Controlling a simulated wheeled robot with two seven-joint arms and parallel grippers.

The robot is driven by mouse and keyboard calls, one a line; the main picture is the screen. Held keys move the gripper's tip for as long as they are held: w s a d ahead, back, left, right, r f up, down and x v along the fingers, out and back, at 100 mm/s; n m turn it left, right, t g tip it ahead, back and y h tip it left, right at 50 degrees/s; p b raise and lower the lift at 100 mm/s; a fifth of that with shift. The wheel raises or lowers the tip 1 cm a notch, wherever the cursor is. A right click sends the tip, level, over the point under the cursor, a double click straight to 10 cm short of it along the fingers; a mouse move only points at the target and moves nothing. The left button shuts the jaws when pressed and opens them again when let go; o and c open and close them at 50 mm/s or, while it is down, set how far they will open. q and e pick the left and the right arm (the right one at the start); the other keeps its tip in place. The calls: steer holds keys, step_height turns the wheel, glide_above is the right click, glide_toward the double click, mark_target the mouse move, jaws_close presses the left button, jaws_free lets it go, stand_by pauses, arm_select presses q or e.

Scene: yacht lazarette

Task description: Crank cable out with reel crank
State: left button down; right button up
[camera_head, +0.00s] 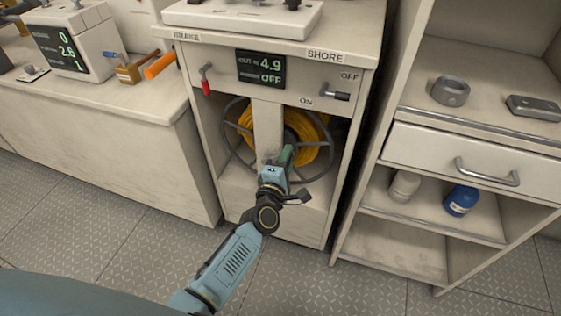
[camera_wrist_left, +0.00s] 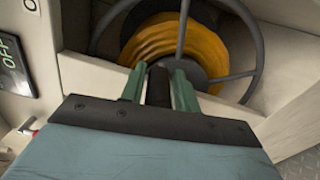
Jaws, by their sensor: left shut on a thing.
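The cable reel (camera_head: 237,140) sits in the open bay of the white cabinet, a dark spoked wheel with yellow cable (camera_head: 312,153) wound on it. In the left wrist view the cable (camera_wrist_left: 200,48) shows behind the spokes. My left gripper (camera_head: 287,155) reaches into the bay in front of the reel. Its green fingers (camera_wrist_left: 158,88) are shut on the dark crank handle (camera_wrist_left: 157,87), which stands between them. In the head view the gripper hides the handle. The display (camera_head: 261,69) above the reel reads OUT 4.9 and OFF. My right gripper is not in view.
A red-handled lever (camera_head: 206,80) and the SHORE lever (camera_head: 335,92) are on the panel above the bay. A pale upright post (camera_head: 268,125) stands before the reel. Shelves with a blue bottle (camera_head: 461,200) stand right. The floor (camera_head: 300,270) is clear.

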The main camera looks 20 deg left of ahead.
arm_select(q)
steer(key=shift+w+a+r, duration=0.15)
steer(key=shift+a+r, duration=0.2)
steer(key=shift+r, duration=0.05)
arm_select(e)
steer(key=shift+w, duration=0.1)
arm_select(q)
steer(key=c, duration=1.3)
jaws_free()
steer(key=shift+o, duration=0.3)
steer(key=shift+f, duration=0.15)
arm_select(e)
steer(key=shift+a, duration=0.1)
arm_select(q)
steer(key=shift+d, duration=0.1)
steer(key=shift+s, duration=0.2)
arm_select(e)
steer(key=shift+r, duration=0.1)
arm_select(q)
steer(key=shift+s+f, duration=0.1)
steer(key=shift+s, duration=0.25)
steer(key=s+p, duration=0.3)
steer(key=s, duration=0.9)
steer(key=shift+s, duration=0.25)
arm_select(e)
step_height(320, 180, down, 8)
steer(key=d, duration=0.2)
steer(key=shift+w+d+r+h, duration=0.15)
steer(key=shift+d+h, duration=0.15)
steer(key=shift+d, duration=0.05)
